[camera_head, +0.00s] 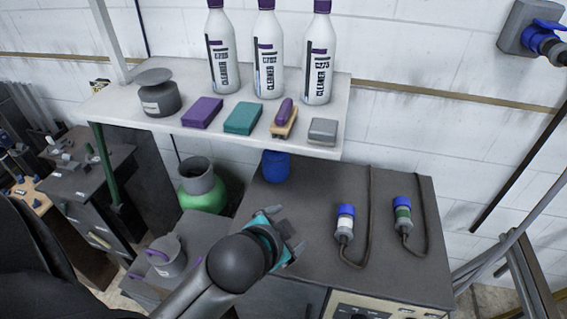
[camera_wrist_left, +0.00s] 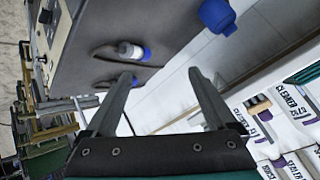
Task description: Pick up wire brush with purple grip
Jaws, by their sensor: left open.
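The wire brush with the purple grip (camera_head: 284,118) lies on the white shelf (camera_head: 107,109), between a teal block (camera_head: 243,118) and a grey block (camera_head: 323,131). It has a tan wooden body. My left gripper (camera_head: 290,232) is in front of and below the shelf, over the dark cabinet top, well apart from the brush. In the left wrist view its two fingers (camera_wrist_left: 160,76) are spread with nothing between them. My right gripper is in neither view.
Several more things stand on the shelf: three white cleaner bottles (camera_head: 268,55), a purple block (camera_head: 202,112) and a dark round pot (camera_head: 158,98). Two corded connectors (camera_head: 345,222) (camera_head: 403,215) lie on the cabinet top (camera_head: 300,190). A blue object (camera_head: 276,166) sits under the shelf.

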